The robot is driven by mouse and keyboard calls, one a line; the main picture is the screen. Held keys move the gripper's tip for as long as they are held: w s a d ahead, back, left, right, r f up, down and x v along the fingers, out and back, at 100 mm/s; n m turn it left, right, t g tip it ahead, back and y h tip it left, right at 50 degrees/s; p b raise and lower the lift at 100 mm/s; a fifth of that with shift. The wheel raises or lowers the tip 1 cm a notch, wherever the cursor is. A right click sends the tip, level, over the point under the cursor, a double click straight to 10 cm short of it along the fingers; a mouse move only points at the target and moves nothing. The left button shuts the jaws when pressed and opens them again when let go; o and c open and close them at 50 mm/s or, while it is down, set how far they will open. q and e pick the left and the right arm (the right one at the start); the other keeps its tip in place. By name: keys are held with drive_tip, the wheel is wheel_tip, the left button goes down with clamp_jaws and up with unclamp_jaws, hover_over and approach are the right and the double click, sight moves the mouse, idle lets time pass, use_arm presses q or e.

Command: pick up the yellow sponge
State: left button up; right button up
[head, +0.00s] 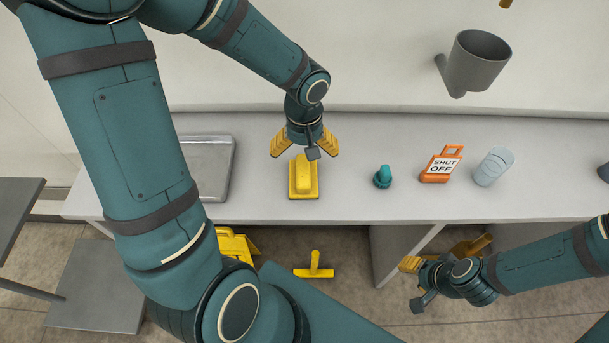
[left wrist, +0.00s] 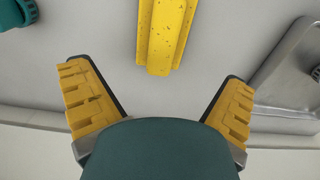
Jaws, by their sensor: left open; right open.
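In the left wrist view the yellow sponge (left wrist: 166,35) shows at the top centre, beyond the fingertips. My left gripper (head: 305,150) is above the back end of the sponge with its fingers spread wide. In the left wrist view my left gripper (left wrist: 158,95) is open and nothing is between its fingers. My right gripper (head: 445,255) is in front of the counter at the lower right, away from the sponge.
A metal tray (head: 212,165) lies left of the sponge. To its right stand a teal knob-like piece (head: 383,177), an orange shut-off tag (head: 441,165) and a pale cup (head: 492,167). A grey holder (head: 476,62) is on the wall. Yellow items lie on the floor.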

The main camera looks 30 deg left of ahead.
sight(303, 167)
use_arm(q)
drive_tip(key=f+b, duration=0.1)
drive_tip(key=f, duration=0.3)
drive_tip(key=f+b, duration=0.1)
drive_tip(key=f, duration=0.3)
drive_tip(key=shift+s+f, duration=0.2)
drive_tip(key=shift+f, duration=0.15)
drive_tip(key=c, duration=0.9)
